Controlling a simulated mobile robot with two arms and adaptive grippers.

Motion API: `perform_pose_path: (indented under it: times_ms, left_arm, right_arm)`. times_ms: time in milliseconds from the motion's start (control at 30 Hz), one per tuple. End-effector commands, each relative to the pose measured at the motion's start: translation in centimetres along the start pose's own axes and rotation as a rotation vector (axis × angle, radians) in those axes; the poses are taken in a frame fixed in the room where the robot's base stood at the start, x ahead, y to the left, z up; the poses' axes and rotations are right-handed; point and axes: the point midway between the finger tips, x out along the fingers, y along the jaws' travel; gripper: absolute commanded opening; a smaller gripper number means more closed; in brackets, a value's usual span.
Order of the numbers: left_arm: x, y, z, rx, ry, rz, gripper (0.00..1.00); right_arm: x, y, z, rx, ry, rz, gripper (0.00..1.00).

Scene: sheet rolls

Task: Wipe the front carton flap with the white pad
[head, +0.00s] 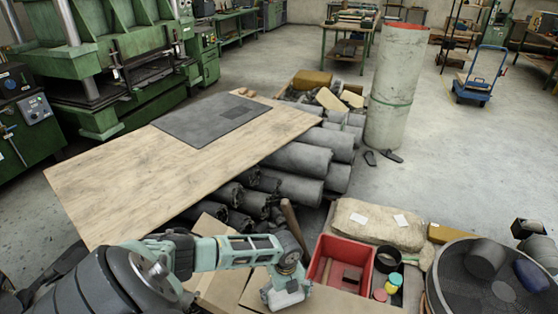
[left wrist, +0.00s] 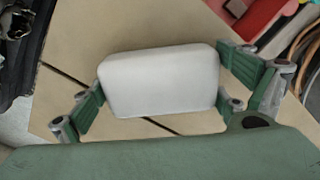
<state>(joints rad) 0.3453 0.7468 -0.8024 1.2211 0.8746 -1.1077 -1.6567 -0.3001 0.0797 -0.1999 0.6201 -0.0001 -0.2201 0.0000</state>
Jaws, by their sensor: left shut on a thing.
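The white pad (left wrist: 160,80) is a rounded block, held between the fingers of my left gripper (left wrist: 163,88) in the left wrist view. The front carton flap (head: 335,302) shows partly beside the gripper in the head view. I cannot tell whether the pad touches it. My right gripper is in neither view.
A red tray (head: 325,250) and a dark bin with coloured jars (head: 387,280) stand right of the gripper. A wrapped tan bundle (head: 375,222) lies behind them.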

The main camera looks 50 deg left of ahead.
Motion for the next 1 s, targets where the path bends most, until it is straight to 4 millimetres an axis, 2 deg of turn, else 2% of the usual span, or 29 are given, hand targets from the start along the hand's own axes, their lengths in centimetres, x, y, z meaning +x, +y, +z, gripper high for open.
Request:
perform_pose_path:
  times_ms: [1000]
  left_arm:
    - [0.1, -4.5, -4.2, 0.003, 0.004, -0.001, 0.72]
  right_arm:
    - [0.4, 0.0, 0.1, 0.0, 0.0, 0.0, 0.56]
